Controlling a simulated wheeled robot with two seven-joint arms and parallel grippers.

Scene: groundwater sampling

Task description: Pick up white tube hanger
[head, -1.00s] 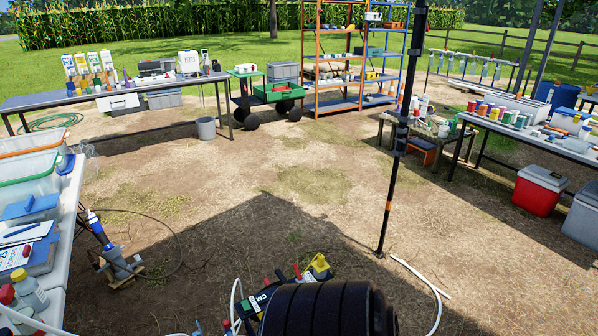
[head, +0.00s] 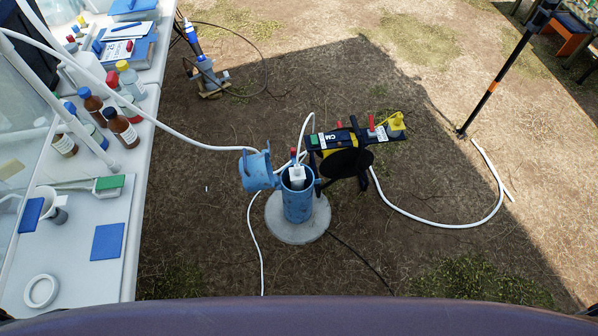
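A white block (head: 297,176), which looks like the tube hanger, sits in the open top of the blue well pipe (head: 298,205). A white tube rises from it. The blue well cap (head: 257,170) is tilted open at the pipe's left side. The pipe stands upright on a round concrete pad (head: 312,229). How far the block reaches down inside the pipe is hidden. Neither of my grippers is in view.
A black reel (head: 347,162) with a labelled bar stands against the pipe's right side. White hoses cross above and right of the well. A white table (head: 110,272) with bottles is at left. A black pole (head: 497,75) stands at right.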

